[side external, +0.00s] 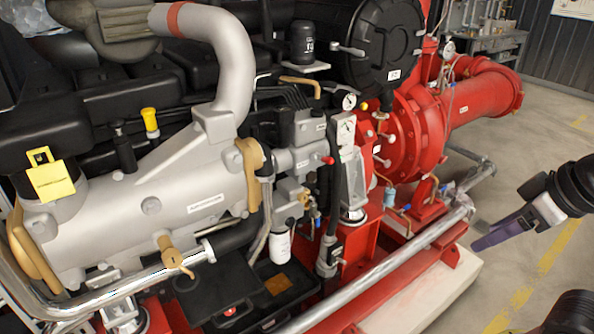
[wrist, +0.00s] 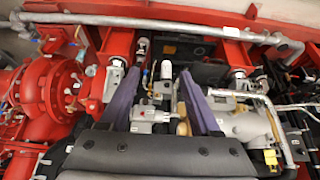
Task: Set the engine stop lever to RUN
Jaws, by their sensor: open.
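The engine stop lever cannot be picked out for certain. A small lever end with a red knob (side external: 328,160) sticks out beside a pale marked plate (side external: 345,131), right of a grey housing (side external: 308,130) on the engine; its marking is too small to read. The grey housing also shows in the wrist view (wrist: 150,115), between my fingers in the picture. My gripper (side external: 480,245) is at the right of the side view, well away from the engine. In the wrist view my gripper (wrist: 159,70) has its two purple fingers wide apart, with nothing held.
A silver rail pipe (side external: 390,275) runs along the front of the red base, between my gripper and the engine. The red pump (side external: 400,140) and a large black round cover (side external: 385,45) stand behind. The floor (side external: 550,240) around my gripper is clear.

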